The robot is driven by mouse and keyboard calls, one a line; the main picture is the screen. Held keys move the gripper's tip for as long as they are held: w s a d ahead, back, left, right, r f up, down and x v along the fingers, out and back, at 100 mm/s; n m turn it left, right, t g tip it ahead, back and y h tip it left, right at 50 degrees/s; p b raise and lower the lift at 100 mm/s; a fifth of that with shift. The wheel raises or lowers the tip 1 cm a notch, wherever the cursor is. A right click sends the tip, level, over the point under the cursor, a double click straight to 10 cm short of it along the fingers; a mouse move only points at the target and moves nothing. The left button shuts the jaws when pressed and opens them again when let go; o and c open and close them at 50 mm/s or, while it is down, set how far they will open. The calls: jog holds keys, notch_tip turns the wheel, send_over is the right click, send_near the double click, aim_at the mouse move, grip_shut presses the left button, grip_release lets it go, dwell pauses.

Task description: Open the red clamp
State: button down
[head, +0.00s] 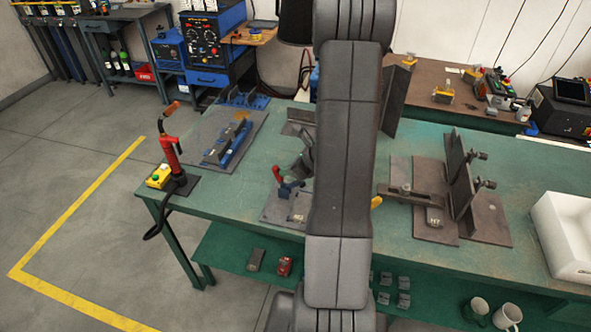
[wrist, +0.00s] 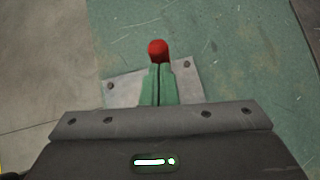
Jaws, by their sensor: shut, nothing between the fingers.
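The red clamp (head: 277,174) is on a grey base plate (head: 271,213) near the front edge of the green table, left of my arm in the head view. Its red handle stands up, and a blue part shows beside it. In the wrist view the rounded red handle end (wrist: 158,48) shows just beyond the fingertips of my gripper (wrist: 158,70). The green fingers are together with nothing between them. I cannot tell whether they touch the handle. The fingers hide the lower part of the clamp, and my arm covers part of this area in the head view.
A red torch (head: 170,151) stands at the table's left corner. A blue fixture (head: 232,145) lies behind it. Right of my arm are brown steel plates (head: 463,190) with clamps and a white block (head: 566,235). Bare green table (head: 385,248) shows along the front.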

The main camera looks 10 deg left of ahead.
aim_at(276, 169)
jog(key=a, duration=0.3)
jog(key=shift+a+f, duration=0.1)
jog(key=shift+a+f+b, duration=0.25)
jog(key=shift+a+b, duration=0.1)
jog(key=shift+a, duration=0.35)
jog(key=shift+a+f+b, duration=0.2)
jog(key=shift+a+b, duration=0.1)
jog(key=shift+a, duration=0.35)
